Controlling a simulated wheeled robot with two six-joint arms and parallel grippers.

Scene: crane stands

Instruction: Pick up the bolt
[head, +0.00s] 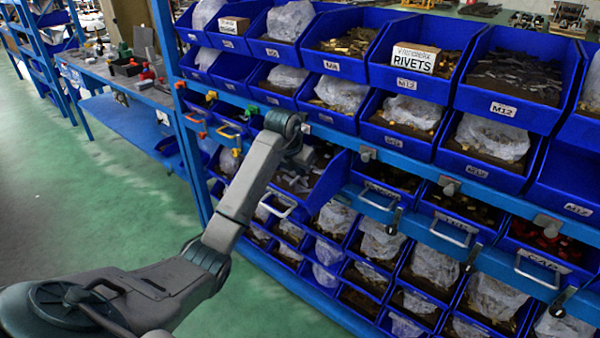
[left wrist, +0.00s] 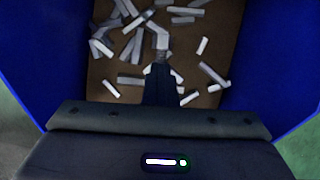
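Several loose grey-white bolts (left wrist: 130,45) lie scattered on the brown floor of a blue bin (left wrist: 268,45) in the left wrist view. They also show in the head view as grey pieces (head: 292,184) in an open bin of the lower rows. My left gripper (left wrist: 161,62) points down into this bin, its dark fingers close together among the bolts. A pale bolt-like piece (left wrist: 160,38) lies right at the fingertips; whether it is held is unclear. In the head view the wrist hides the fingers. My right gripper is in neither view.
Metal handles (head: 450,234) stick out from the lower bins. A workbench (head: 110,72) stands at the left. Green floor (head: 100,210) is clear there.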

